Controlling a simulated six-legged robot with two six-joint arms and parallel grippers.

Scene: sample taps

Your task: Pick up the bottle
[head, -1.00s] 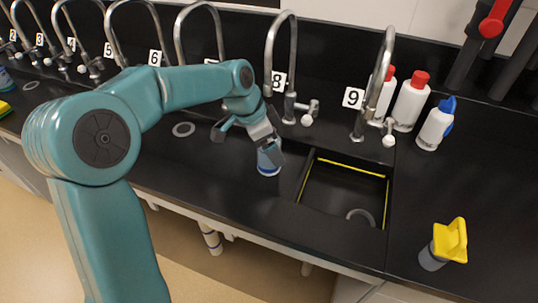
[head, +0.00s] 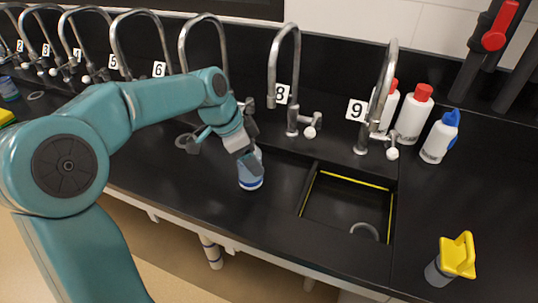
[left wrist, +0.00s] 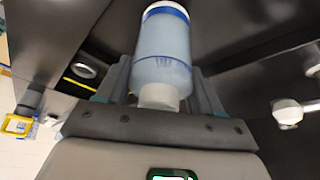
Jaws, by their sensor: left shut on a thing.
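The bottle (head: 251,176) is pale and translucent with a blue band near its base. In the head view it is at the fingers of my left gripper (head: 247,158), left of the sink, over the black counter. In the left wrist view the bottle (left wrist: 163,55) sits between the two fingers of my left gripper (left wrist: 160,88), with its white cap toward the palm. The gripper is shut on it. Whether its base touches the counter is hard to tell. My right gripper is not in view.
A yellow-edged sink (head: 350,205) lies right of the bottle. Curved taps (head: 285,80) with number cards line the back. Two red-capped bottles (head: 413,115) and a blue-capped bottle (head: 440,137) stand at the right, with a yellow-topped container (head: 452,260) near the front.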

